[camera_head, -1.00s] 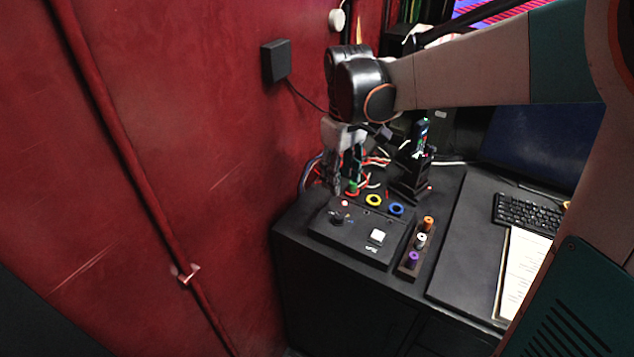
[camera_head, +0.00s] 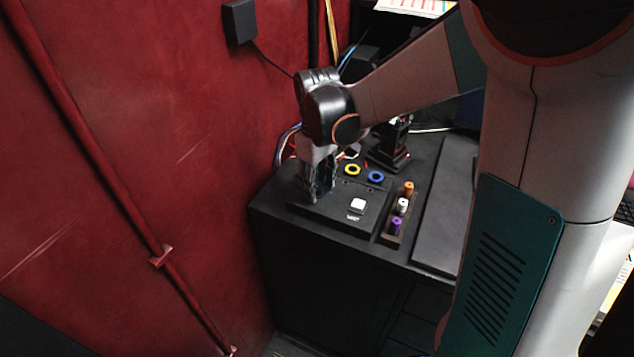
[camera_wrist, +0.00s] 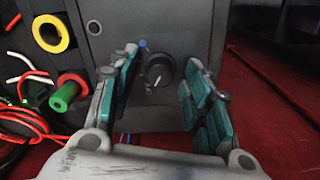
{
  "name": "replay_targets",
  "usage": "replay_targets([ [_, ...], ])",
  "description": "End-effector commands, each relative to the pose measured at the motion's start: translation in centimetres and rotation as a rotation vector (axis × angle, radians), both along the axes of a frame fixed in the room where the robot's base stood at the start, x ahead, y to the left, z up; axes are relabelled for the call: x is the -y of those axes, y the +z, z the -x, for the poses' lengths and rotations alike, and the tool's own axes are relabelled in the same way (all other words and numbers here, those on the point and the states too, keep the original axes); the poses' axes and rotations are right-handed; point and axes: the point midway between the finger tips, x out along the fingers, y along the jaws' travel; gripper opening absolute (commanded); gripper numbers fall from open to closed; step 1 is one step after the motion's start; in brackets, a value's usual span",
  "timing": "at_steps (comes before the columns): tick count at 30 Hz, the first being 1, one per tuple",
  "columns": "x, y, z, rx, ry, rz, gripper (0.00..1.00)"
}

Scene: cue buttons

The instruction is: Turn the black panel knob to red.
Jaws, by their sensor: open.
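The black panel knob (camera_wrist: 159,70) shows in the wrist view with a white pointer line on its face, angled toward the lower left of that picture. It sits on the dark control panel (camera_wrist: 185,25), which also shows in the head view (camera_head: 340,222). A small blue mark (camera_wrist: 142,43) lies beside the knob; no red mark is visible around it. My gripper (camera_wrist: 161,60) is open, with one finger on each side of the knob and apparent gaps. In the head view my gripper (camera_head: 318,192) points down over the panel's left part and hides the knob.
Yellow (camera_head: 352,169) and blue (camera_head: 376,177) rings sit behind. A rack with orange, white and purple pegs (camera_head: 396,224) stands to the right. The red wall (camera_head: 170,150) is close on the left.

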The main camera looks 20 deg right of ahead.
Motion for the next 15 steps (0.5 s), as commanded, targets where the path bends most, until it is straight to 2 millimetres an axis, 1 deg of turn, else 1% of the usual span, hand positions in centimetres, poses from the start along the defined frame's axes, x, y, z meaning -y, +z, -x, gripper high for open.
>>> replay_targets([
  [2,0.0,0.02,0.0,0.0,0.0,0.0,0.44],
  [3,0.0,0.02,-0.01,0.0,0.0,0.0,0.35],
  [5,0.0,0.03,-0.01,0.0,0.0,0.0,0.22],
  [6,0.0,0.03,-0.01,0.0,0.0,0.0,0.13],
  [8,0.0,0.03,-0.01,0.0,0.0,0.0,0.0],
  [15,0.0,0.04,-0.01,0.0,-0.008,0.0,0.0],
])
